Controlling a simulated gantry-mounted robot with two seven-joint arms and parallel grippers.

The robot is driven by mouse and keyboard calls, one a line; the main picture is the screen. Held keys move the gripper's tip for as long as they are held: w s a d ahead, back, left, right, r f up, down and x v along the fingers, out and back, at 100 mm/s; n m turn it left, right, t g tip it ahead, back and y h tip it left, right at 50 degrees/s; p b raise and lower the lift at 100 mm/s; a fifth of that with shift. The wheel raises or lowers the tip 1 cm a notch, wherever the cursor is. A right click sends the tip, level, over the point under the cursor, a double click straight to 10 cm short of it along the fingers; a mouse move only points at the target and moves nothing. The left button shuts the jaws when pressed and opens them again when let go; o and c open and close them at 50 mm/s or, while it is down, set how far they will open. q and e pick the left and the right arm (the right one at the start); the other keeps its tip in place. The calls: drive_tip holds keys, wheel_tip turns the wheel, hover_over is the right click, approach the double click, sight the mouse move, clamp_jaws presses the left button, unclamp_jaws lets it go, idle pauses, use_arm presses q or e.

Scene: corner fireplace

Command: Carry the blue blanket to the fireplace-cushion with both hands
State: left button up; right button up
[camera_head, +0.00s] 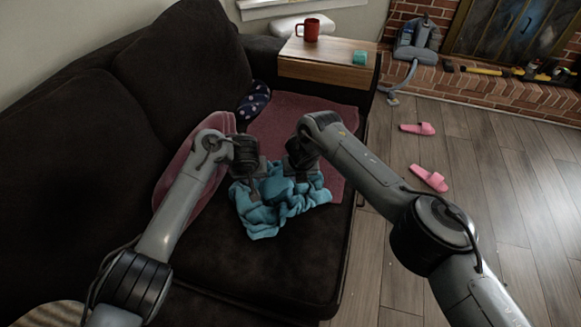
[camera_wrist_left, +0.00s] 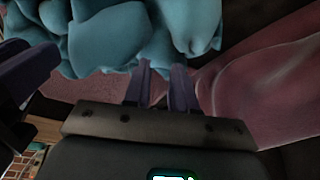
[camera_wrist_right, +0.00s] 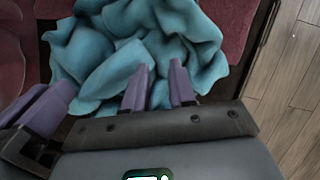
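The blue blanket (camera_head: 262,212) lies crumpled on the dark sofa seat, partly over a pink cloth. My left gripper (camera_head: 257,190) is at its far left part. My right gripper (camera_head: 302,178) is just to the right, at its far edge. In the left wrist view, the blanket (camera_wrist_left: 105,38) lies at and beyond two fingers with a gap between them. In the right wrist view, the blanket (camera_wrist_right: 125,60) shows beyond and between the two parted fingers. A rose-pink cushion (camera_head: 172,182) leans behind my left forearm; I cannot tell whether it is the fireplace-cushion.
The brick hearth (camera_head: 500,90) is at the far right, with a vacuum cleaner (camera_head: 417,40). Pink slippers (camera_head: 429,178) lie on the otherwise open wood floor.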

drive_tip(key=shift+s+r, duration=0.1)
drive_tip(key=shift+r, duration=0.25)
use_arm(q)
drive_tip(key=v, duration=1.1)
drive_tip(key=shift+r, duration=0.3)
use_arm(e)
drive_tip(key=v, duration=1.1)
use_arm(q)
drive_tip(key=shift+s+r, duration=0.1)
drive_tip(key=shift+s, duration=0.1)
use_arm(e)
drive_tip(key=shift+s+r, duration=0.15)
drive_tip(key=shift+r, duration=0.05)
